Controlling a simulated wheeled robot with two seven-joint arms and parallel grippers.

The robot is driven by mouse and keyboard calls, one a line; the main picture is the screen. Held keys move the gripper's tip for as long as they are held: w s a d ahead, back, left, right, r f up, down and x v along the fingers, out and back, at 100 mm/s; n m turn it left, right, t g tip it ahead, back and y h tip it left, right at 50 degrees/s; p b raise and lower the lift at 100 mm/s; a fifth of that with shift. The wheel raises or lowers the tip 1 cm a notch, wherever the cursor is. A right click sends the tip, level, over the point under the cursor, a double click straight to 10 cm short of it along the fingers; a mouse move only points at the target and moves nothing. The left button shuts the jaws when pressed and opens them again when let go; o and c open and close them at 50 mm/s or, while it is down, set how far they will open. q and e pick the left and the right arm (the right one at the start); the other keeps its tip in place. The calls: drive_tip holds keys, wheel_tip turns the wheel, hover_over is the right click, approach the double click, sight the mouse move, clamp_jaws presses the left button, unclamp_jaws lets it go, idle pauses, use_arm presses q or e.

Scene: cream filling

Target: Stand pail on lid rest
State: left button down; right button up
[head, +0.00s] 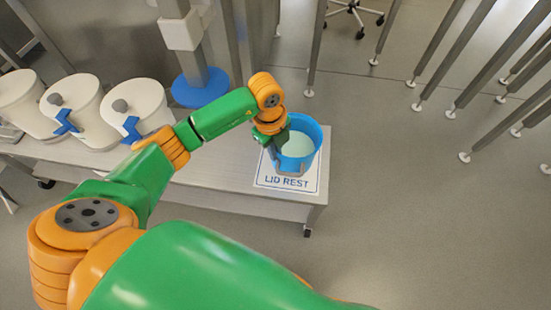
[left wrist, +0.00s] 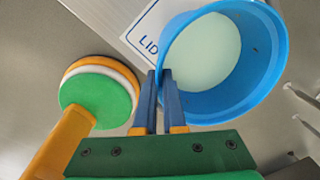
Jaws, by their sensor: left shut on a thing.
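The blue pail (head: 317,141) with pale cream-coloured content is over the white lid rest mat (head: 312,186) at the right end of the bench. The mat's blue "LID REST" lettering shows just in front of the pail. My left gripper (head: 279,144) is at the pail's left side, shut on its wall near the rim. In the left wrist view the two fingers (left wrist: 161,98) meet the pail's edge (left wrist: 243,104), and part of the lid rest (left wrist: 128,42) shows behind. The pail looks roughly upright. I cannot tell whether its bottom touches the mat. My right gripper is not in view.
Several white lidded containers (head: 75,102) with blue parts stand on the bench (head: 225,180) to the left. The bench's right edge is close to the mat. Metal legs stand at the upper right.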

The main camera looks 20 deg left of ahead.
sight(275, 163)
use_arm(q)
wheel_tip(275, 163, down, 3)
drive_tip(key=shift+w+f+b, duration=0.15)
drive_tip(key=shift+f+b, duration=0.05)
drive_tip(key=shift+b, duration=0.3)
drive_tip(key=shift+a, duration=0.1)
drive_tip(key=c, duration=1.4)
unclamp_jaws()
drive_tip(key=shift+f, duration=0.1)
drive_tip(key=o, duration=0.4)
